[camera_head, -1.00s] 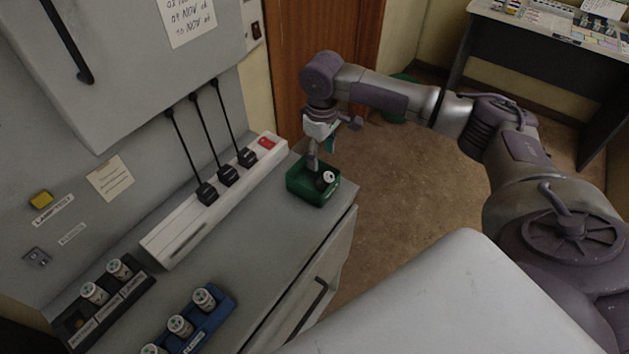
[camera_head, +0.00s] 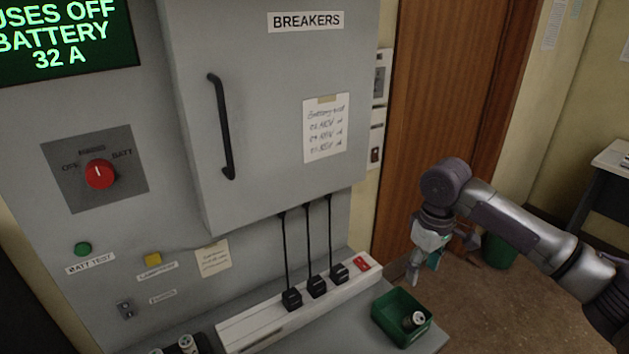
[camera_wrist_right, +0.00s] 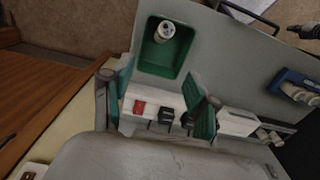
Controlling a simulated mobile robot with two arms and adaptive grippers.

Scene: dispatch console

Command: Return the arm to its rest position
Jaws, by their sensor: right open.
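My right arm comes in from the right in the head view. Its gripper (camera_head: 424,272) is above and just behind the green tray (camera_head: 384,325), apart from it. In the right wrist view the two fingers of the right gripper (camera_wrist_right: 158,98) stand wide apart with nothing between them. A white cylinder with a dark end (camera_head: 414,320) lies in the green tray; it also shows in the right wrist view (camera_wrist_right: 165,32). My left gripper is not in view.
A breaker cabinet (camera_head: 270,120) with a black handle stands to the left of the arm. A white power strip (camera_head: 262,333) with black plugs lies on the counter beside the tray. A wooden door (camera_head: 440,110) is behind. Open floor (camera_head: 490,310) lies to the right.

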